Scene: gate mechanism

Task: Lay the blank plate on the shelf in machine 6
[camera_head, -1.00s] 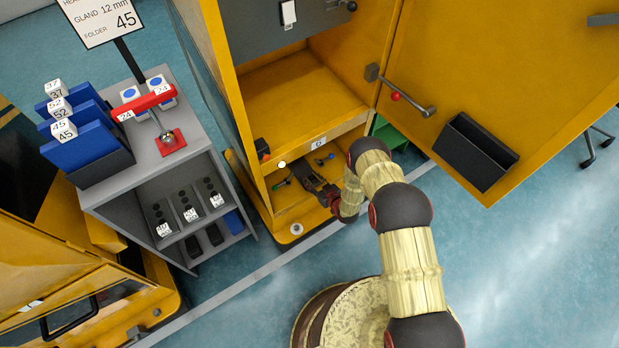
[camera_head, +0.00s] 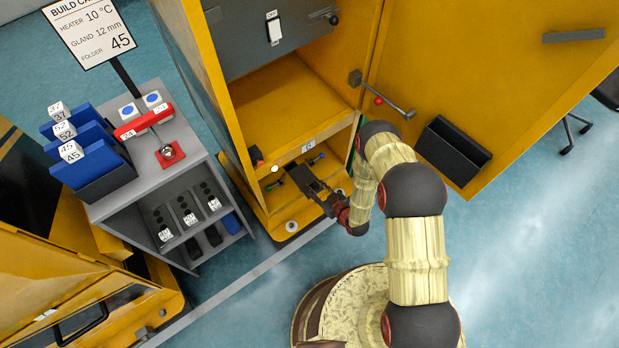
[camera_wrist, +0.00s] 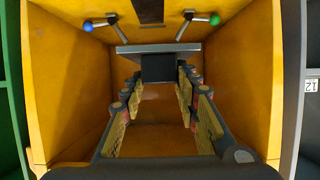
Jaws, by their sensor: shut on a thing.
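The machine is a tall yellow cabinet (camera_head: 214,95) with its door open. Its lower compartment (camera_head: 270,209) holds a green-knobbed lever (camera_head: 277,183) and a blue-knobbed lever (camera_head: 317,159). My gripper (camera_head: 318,190) reaches into the mouth of this compartment, shut on a dark flat plate (camera_head: 301,175). In the wrist view the plate (camera_wrist: 158,68) is a dark square between the far ends of the fingers, below the two levers. The compartment's yellow walls stand on both sides. A small label is on the front edge above; I cannot read it. I cannot tell whether the plate touches a shelf.
The open door (camera_head: 480,80) with a black bin (camera_head: 452,150) stands at the right. A grey rack (camera_head: 215,165) with blue folders (camera_head: 92,160), a red part (camera_head: 145,122) and a build card (camera_head: 90,30) stands left. The floor in front is clear.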

